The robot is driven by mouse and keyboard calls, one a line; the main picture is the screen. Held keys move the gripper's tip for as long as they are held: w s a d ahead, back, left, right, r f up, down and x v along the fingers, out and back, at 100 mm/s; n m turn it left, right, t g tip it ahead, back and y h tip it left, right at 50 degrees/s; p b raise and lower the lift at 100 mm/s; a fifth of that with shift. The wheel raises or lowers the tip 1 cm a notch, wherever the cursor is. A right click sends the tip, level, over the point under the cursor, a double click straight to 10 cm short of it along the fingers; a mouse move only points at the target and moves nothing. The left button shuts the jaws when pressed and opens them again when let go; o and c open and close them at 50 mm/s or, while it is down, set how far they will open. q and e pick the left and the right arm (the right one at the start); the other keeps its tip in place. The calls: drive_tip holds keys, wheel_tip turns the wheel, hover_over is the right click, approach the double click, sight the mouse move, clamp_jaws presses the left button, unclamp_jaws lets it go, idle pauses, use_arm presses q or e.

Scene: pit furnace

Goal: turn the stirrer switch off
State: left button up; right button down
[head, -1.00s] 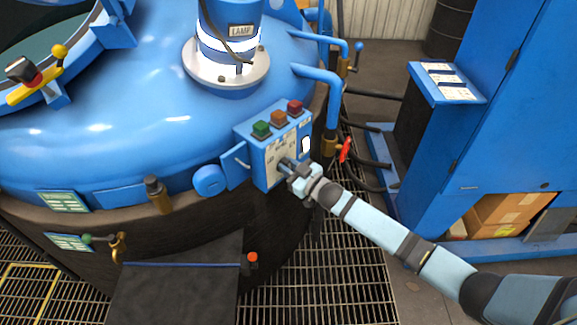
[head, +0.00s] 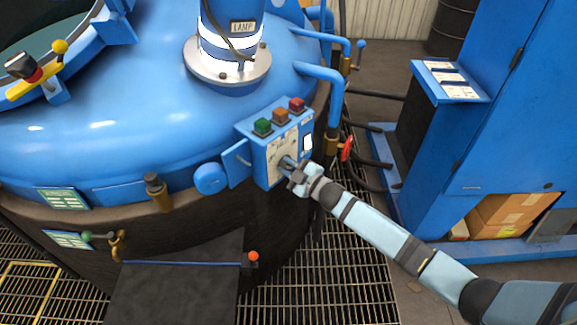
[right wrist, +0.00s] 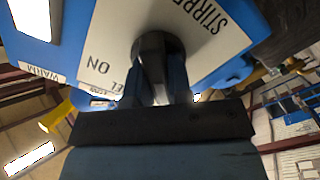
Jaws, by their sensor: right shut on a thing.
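The stirrer switch is a dark round knob (right wrist: 158,45) on a white plate lettered "STIRRER" and "ON" in the right wrist view. It belongs to the blue control box (head: 257,163) on the side of the furnace. My right gripper (head: 289,163) is at the box's front face, below its coloured buttons. In the right wrist view my right gripper's fingers (right wrist: 155,85) are shut on the knob from both sides. The fingers hide part of the knob, so its exact setting is not clear. My left gripper is not in view.
Green, orange and red buttons (head: 281,116) top the box. A red-handled valve (head: 347,148) and blue pipes (head: 320,72) stand close to its right. A blue cabinet (head: 500,130) is farther right. Metal grating (head: 340,270) covers the floor below my arm.

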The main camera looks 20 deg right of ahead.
drive_tip(key=shift+f, duration=0.1)
idle(0.3)
drive_tip(key=c, duration=1)
unclamp_jaws()
drive_tip(key=shift+c, duration=0.2)
drive_tip(key=shift+s, duration=0.1)
drive_tip(key=v, duration=1.3)
drive_tip(key=shift+s+d+b, duration=0.2)
drive_tip(key=shift+s+b, duration=0.1)
drive_tip(key=s+a+m+g+h+p, duration=0.2)
drive_tip(key=s+m+p, duration=0.3)
drive_tip(key=s, duration=0.6)
drive_tip(key=s+a+m+g+h+p, duration=0.2)
drive_tip(key=s+m+p, duration=0.4)
drive_tip(key=s, duration=0.5)
drive_tip(key=shift+s+a+r+m+g+h, duration=0.25)
drive_tip(key=shift+s+a+m+h, duration=0.2)
drive_tip(key=shift+a+h, duration=0.4)
